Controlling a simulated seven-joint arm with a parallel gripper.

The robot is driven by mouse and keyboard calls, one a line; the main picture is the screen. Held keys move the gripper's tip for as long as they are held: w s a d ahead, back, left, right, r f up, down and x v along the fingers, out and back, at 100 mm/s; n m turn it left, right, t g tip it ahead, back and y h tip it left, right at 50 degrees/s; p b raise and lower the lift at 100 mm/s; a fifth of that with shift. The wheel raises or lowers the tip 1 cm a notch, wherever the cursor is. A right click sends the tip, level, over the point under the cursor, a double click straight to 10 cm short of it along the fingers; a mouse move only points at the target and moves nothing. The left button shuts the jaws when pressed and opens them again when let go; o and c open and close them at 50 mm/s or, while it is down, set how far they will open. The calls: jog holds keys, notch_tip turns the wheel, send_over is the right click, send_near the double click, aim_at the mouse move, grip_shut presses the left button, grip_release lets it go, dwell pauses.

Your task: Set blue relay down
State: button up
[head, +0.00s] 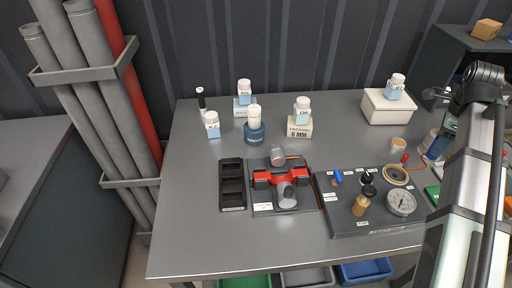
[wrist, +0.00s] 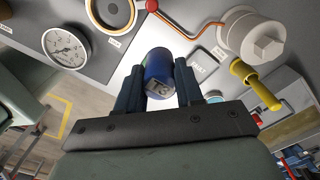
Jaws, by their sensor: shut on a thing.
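The blue relay (wrist: 157,68) is a dark blue cylinder with a pale printed label on its near end. In the wrist view my gripper (wrist: 158,85) is shut on it, one dark finger on each side. The relay lies over a pale grey surface, and I cannot tell whether it touches it. In the head view a small blue shape (head: 438,148) shows at the right end of the bench beside my arm. My arm hides much of that end, so the fingers do not show clearly there.
A grey panel (head: 345,222) with a pressure gauge (head: 401,203) lies left of my arm; the gauge is also in the wrist view (wrist: 66,47). A red-handled valve and yellow-handled tool (wrist: 243,75) lie near the relay. The bench's left part (head: 190,235) is clear.

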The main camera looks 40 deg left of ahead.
jog(key=s+a+n, duration=0.6)
jog(key=s+a, duration=0.6)
jog(key=a, duration=0.8)
jog(key=s+a+n, duration=0.6)
jog(key=s+a, duration=0.5)
jog(key=a, duration=0.8)
jog(key=s+a+n, duration=0.6)
jog(key=s+a, duration=0.6)
jog(key=a, duration=0.8)
jog(key=shift+f, duration=4.9)
jog(key=o, duration=1.1)
jog(key=shift+f, duration=0.1)
jog(key=shift+c, duration=0.2)
